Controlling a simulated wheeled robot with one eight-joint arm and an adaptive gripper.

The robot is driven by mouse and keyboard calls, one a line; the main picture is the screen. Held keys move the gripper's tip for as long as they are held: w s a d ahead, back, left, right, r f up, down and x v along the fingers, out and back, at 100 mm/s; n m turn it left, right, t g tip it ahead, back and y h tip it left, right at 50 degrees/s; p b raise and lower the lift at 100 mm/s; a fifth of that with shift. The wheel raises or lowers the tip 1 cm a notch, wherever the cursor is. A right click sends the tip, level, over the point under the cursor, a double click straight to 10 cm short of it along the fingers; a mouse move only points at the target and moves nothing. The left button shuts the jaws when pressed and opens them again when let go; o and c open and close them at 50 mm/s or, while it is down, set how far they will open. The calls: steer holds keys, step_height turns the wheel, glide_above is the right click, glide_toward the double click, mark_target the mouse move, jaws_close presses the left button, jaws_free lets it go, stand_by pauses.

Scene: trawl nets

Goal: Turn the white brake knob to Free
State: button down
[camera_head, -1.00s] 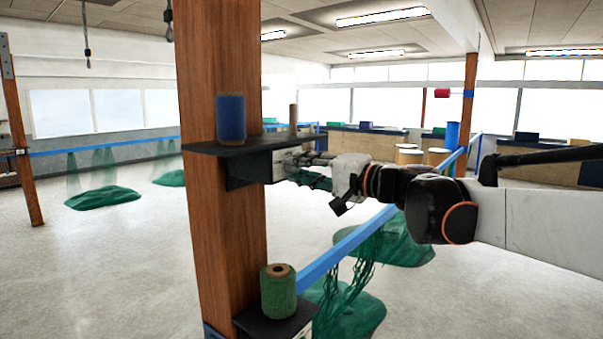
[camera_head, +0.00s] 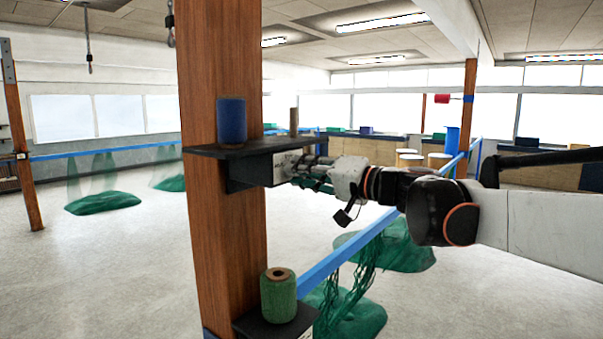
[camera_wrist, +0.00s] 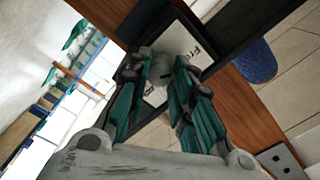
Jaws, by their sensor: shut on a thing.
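The pale brake knob (camera_wrist: 174,44) sits on a white label plate (camera_wrist: 202,40) in the wrist view. Part of a word starting "Fr" shows on the plate to its right, and other lettering is partly hidden lower left. My gripper (camera_wrist: 164,66) has its teal-padded fingers on either side of the knob, shut on it. I cannot tell exactly where the knob points. In the head view my gripper (camera_head: 298,170) meets the plate (camera_head: 284,166) under the dark shelf on the wooden post; the knob is hidden there by the fingers.
The wooden post (camera_head: 222,80) carries a dark shelf (camera_head: 232,151) with a blue spool (camera_head: 231,120) and a slim tan spool (camera_head: 294,120). A green twine spool (camera_head: 279,298) stands on a lower shelf. A blue rail (camera_head: 345,245) with green netting (camera_head: 352,318) runs behind my arm.

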steer(key=c, duration=1.4)
jaws_free()
steer(key=shift+o, duration=0.2)
steer(key=shift+d, duration=0.15)
steer(key=v, duration=0.7)
steer(key=shift+s, duration=0.15)
steer(key=shift+d, duration=0.1)
steer(key=s+f+g+h+b, duration=0.1)
steer(key=s+f+b, duration=0.15)
steer(key=f, duration=0.35)
steer(key=s+a+f+h+b, duration=0.1)
steer(key=s+f+b, duration=0.15)
steer(key=f, duration=0.25)
steer(key=s+f+g+h+b, duration=0.1)
steer(key=s+f+b, duration=0.15)
steer(key=f, duration=0.35)
steer(key=s+d+f+h+b, duration=0.3)
steer(key=s+f+b, duration=0.3)
steer(key=f, duration=0.8)
steer(key=s+d+f+n+g+h+b, duration=0.1)
steer(key=s+d+f+h+b, duration=0.3)
steer(key=f, duration=1.1)
steer(key=s+d+f+h+b, duration=0.4)
steer(key=s+d+f+b, duration=0.3)
steer(key=f+b, duration=0.5)
step_height(320, 180, down, 3)
steer(key=shift+s+r+g, duration=0.25)
steer(key=shift+s+g, duration=0.15)
steer(key=shift+s, duration=0.5)
